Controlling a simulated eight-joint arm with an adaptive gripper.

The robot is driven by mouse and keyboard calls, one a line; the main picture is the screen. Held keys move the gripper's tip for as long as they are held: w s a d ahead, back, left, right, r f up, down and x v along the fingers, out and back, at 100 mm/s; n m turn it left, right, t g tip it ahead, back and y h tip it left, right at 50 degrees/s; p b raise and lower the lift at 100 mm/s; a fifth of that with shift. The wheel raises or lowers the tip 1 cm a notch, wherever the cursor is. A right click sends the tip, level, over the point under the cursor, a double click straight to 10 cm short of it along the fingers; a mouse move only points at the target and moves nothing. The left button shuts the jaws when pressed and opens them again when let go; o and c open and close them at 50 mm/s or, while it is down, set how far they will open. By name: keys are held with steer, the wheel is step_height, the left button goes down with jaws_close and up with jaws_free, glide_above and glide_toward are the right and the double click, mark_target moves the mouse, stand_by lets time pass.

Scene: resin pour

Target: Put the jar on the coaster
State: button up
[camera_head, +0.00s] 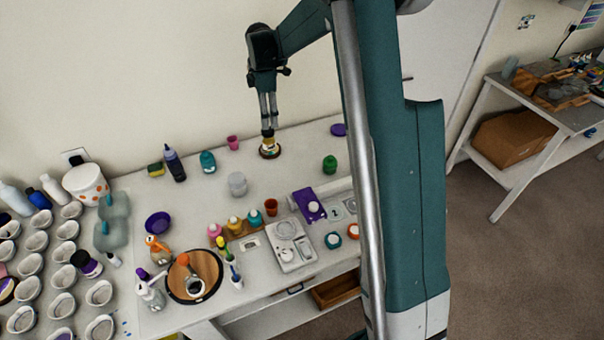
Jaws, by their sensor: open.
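My gripper (268,133) points down at the back of the white table, with its open fingertips at a small jar-like thing (269,146) with yellowish and pale parts. This thing appears to stand on a dark reddish-brown round disc (270,155), which looks like the coaster. The view is too small to tell whether the fingers still touch it. A pale grey translucent jar (237,184) stands apart, in front and to the left. A green jar (330,165) stands to the right.
A pink cup (233,142), a teal bottle (208,161) and a dark bottle (175,165) stand left of my gripper. Small paint pots, a scale (291,246) and a round wooden tray (194,276) crowd the front. Many white cups fill the left. Free table surrounds the disc.

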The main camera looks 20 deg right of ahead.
steer(key=s+a+r+m+t, duration=0.2)
steer(key=s+r+m, duration=0.2)
steer(key=s+r, duration=0.6)
steer(key=s+a+r+m+t, duration=0.1)
steer(key=s+r+m, duration=0.4)
steer(key=s, duration=0.8)
steer(key=s+a+f+m+t, duration=0.1)
steer(key=s+m, duration=0.3)
steer(key=s, duration=0.7)
steer(key=s+a+f+m+t, duration=0.1)
steer(key=s+m, duration=0.3)
steer(key=s, duration=0.8)
steer(key=shift+f+t, duration=0.15)
steer(key=shift+t, duration=0.75)
